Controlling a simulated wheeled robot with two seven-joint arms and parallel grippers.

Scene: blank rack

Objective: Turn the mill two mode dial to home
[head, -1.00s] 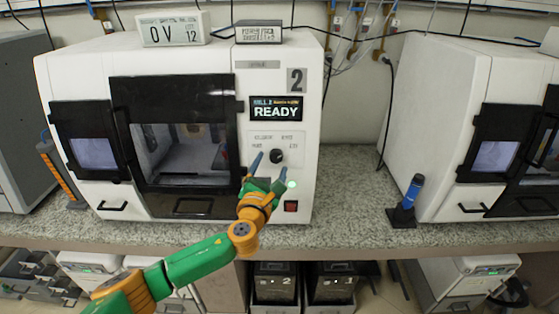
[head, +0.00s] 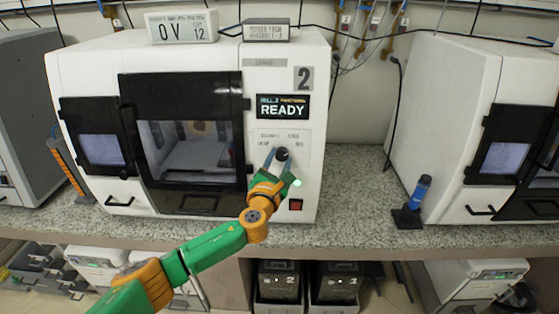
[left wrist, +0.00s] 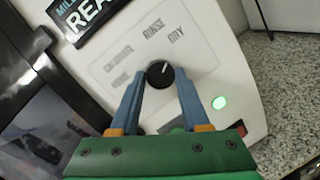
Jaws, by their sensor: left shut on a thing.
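Mill two (head: 285,165) is a white cabinet marked 2, with a screen (head: 282,106) reading READY. Its mode dial (head: 282,154) is a round black knob on the light panel below the screen. In the left wrist view the dial (left wrist: 160,74) has a white mark pointing up and to the right, towards the DRY label; HOME seems to be the blurred label at its lower left. My left gripper (head: 275,156) is shut on the dial, with a blue finger on each side; the fingers (left wrist: 160,85) partly cover its sides. My right gripper is not in view.
A lit green button (left wrist: 219,102) and a red switch (head: 295,205) sit just below and right of the dial. The black-framed mill door (head: 190,190) is to the left. A blue-topped tool on a black stand (head: 408,216) stands on the counter to the right.

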